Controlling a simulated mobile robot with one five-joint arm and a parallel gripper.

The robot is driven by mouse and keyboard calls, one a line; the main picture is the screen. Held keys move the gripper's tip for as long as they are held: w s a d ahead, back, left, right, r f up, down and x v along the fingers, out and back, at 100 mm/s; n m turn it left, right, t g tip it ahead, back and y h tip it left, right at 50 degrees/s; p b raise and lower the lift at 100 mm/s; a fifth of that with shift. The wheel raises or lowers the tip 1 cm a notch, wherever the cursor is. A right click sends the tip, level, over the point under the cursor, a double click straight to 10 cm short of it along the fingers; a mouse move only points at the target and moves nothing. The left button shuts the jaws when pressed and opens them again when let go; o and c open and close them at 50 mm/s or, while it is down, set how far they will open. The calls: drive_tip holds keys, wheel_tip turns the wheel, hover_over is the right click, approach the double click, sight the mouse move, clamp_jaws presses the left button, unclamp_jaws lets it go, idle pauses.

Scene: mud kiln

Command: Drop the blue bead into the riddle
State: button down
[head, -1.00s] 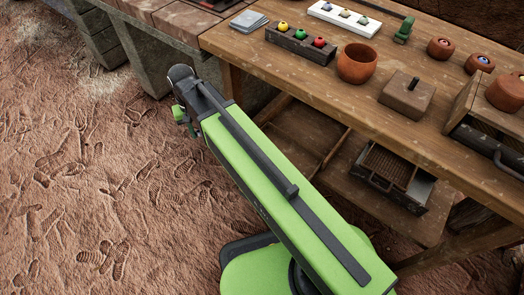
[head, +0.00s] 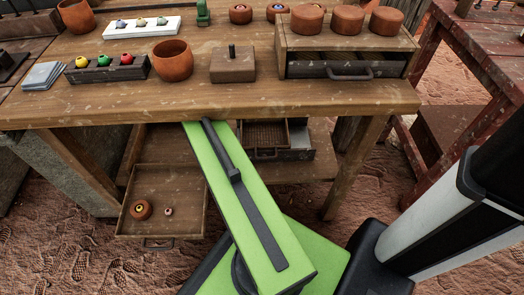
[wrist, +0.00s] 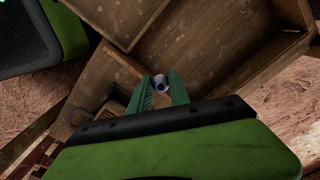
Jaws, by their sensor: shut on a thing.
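My gripper (wrist: 160,92) shows in the wrist view with its green fingers closed on a small blue and white bead (wrist: 159,82), held at the fingertips. In the head view my arm reaches under the workbench top, and the gripper and the held bead are hidden there. A tray with a mesh-like bottom (head: 265,135), which looks like the riddle, stands on the lower shelf just right of my arm, partly hidden by it. I cannot tell for sure that it is the riddle. In the wrist view a wooden compartment lies beyond the fingers.
The bench top (head: 215,97) overhangs my arm and carries a clay cup (head: 172,60), a bead block (head: 108,70) and a cabinet (head: 350,69). A bench leg (head: 352,165) stands right.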

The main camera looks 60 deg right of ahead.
drive_tip(key=s+d+m, duration=0.6)
drive_tip(key=s+d, duration=0.3)
drive_tip(key=d, duration=0.3)
drive_tip(key=m, duration=0.6)
hover_over(268, 135)
wheel_tip(268, 135, down, 6)
drive_tip(key=b, duration=0.6)
drive_tip(key=shift+f, duration=0.2)
drive_tip(key=shift+r, duration=0.1)
drive_tip(key=c, duration=1.1)
unclamp_jaws()
drive_tip(key=shift+c, duration=0.2)
